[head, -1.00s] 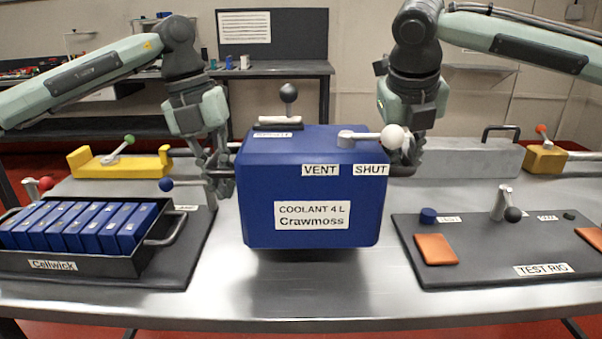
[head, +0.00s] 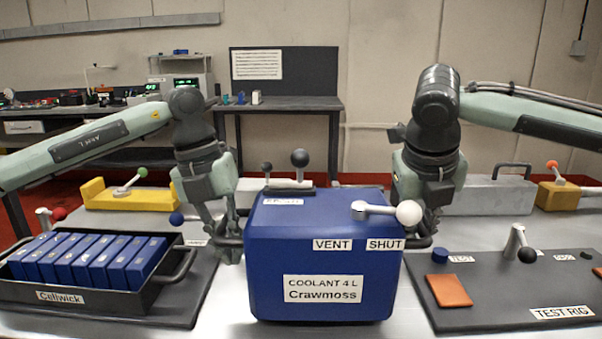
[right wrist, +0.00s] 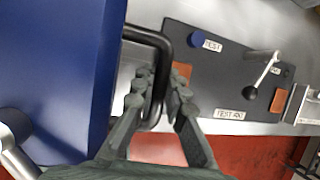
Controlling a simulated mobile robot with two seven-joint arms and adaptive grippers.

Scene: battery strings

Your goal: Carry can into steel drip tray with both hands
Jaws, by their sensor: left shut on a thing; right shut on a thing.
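The blue coolant can (head: 322,262) is upright in the middle of the head view, labelled COOLANT 4 L Crawmoss, with a white-knobbed lever (head: 385,210) near its VENT and SHUT labels. My left gripper (head: 232,245) is shut on the handle at its left side. My right gripper (head: 425,232) is shut on the black handle at its right side. The right wrist view shows the fingers (right wrist: 163,100) around that handle (right wrist: 150,38), beside the can's blue wall (right wrist: 60,75). I cannot surely identify the steel drip tray. The can's underside is hidden.
The Cellwick tray (head: 120,305) with blue cells is left of the can. The TEST RIG mat (head: 500,315) is to the right. A grey block (head: 485,197) and a yellow block (head: 125,197) stand behind. A metallic object (right wrist: 298,104) is cut off at the right wrist view's edge.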

